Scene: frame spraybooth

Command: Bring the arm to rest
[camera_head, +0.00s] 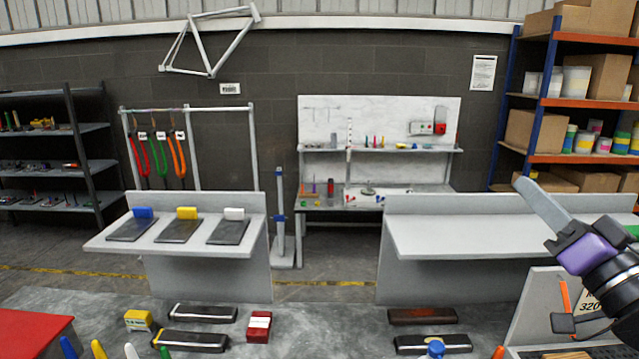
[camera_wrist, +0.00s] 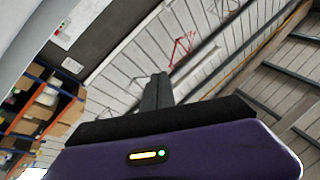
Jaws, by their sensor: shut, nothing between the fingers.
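My gripper (camera_head: 524,187) is at the right of the head view, raised over the near worktop. Its body is purple and black, and the pale grey fingers point up and to the left. In the wrist view the dark fingers (camera_wrist: 157,92) stand together in the middle, with no visible gap and nothing held. The purple body fills the bottom of that view. The fingers touch nothing that I can see.
The near worktop (camera_head: 330,325) holds dark cases, a yellow box (camera_head: 138,320), a red box (camera_head: 259,327) and an upright panel (camera_head: 540,310) below my gripper. A grey bench (camera_head: 470,240) stands behind. Shelves with boxes (camera_head: 570,103) stand at back right.

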